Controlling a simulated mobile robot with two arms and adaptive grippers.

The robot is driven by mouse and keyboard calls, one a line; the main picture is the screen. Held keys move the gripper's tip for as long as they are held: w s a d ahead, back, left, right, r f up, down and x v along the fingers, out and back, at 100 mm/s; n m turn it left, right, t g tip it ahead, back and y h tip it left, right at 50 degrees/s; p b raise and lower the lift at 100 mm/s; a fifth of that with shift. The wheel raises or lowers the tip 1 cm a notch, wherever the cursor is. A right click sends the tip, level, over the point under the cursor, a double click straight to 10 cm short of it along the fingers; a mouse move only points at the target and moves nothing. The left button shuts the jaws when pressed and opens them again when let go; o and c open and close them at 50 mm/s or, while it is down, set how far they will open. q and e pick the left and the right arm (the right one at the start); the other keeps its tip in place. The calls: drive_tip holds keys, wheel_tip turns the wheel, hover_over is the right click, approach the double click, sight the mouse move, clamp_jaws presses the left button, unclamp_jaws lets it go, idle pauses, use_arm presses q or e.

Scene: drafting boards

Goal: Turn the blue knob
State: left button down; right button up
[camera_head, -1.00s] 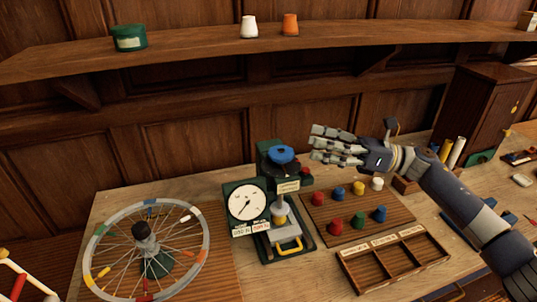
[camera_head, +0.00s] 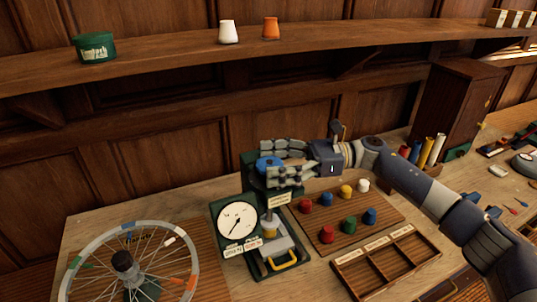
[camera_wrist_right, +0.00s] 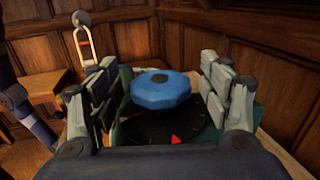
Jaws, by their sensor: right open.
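In the right wrist view the faceted blue knob (camera_wrist_right: 160,90) lies between my open fingers, above a dark disc with a red pointer mark (camera_wrist_right: 176,140). My right gripper (camera_head: 280,163) comes in from the right at knob height, its fingers on either side of the knob; it also shows in the right wrist view (camera_wrist_right: 158,92). I see gaps between knob and fingers there. My left gripper is not in view.
A spoked wheel (camera_head: 190,243) stands left of the device. Right of it are a wooden board (camera_head: 385,217) with several coloured knobs and a divided tray (camera_head: 345,268). A wooden shelf (camera_head: 170,62) with a green tin (camera_head: 95,48) and two small cups runs above.

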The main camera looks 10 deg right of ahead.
drive_tip(key=shift+a, duration=0.55)
drive_tip(key=shift+w, duration=0.1)
drive_tip(key=c, duration=1.1)
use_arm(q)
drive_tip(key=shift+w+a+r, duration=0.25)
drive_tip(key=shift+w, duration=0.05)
use_arm(e)
drive_tip(key=shift+o, duration=0.2)
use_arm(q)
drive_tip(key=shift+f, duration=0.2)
use_arm(e)
drive_tip(key=shift+f+m+t, duration=0.1)
drive_tip(key=shift+m+t, duration=0.3)
drive_tip(key=shift+t, duration=0.3)
